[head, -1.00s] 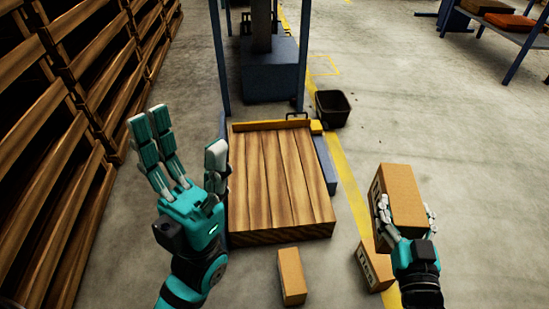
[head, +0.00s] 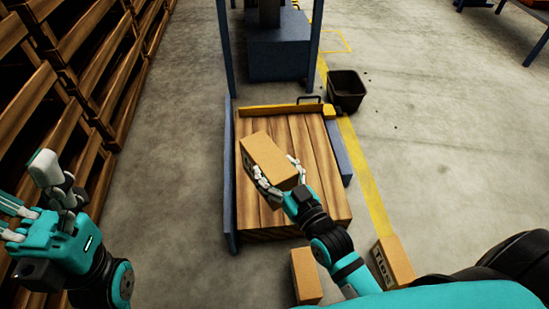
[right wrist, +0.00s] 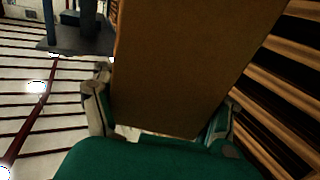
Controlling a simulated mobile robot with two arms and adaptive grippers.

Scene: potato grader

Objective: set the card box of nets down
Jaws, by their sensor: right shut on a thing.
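My right gripper (head: 278,178) is shut on a brown card box (head: 268,152), with fingers on two of its sides. The box is tilted in the head view and over the wooden slatted platform (head: 318,185). I cannot tell how high it is above the boards. In the right wrist view the box (right wrist: 185,65) fills the middle, between the fingers of the right gripper (right wrist: 160,125). My left gripper (head: 40,195) is open and empty at the far left, away from the platform, with its fingers spread.
Two more card boxes stand on the floor in front of the platform: a plain one (head: 305,277) and one with printed letters (head: 393,262). A dark bin (head: 346,90) stands behind right. Wooden crates (head: 75,90) line the left.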

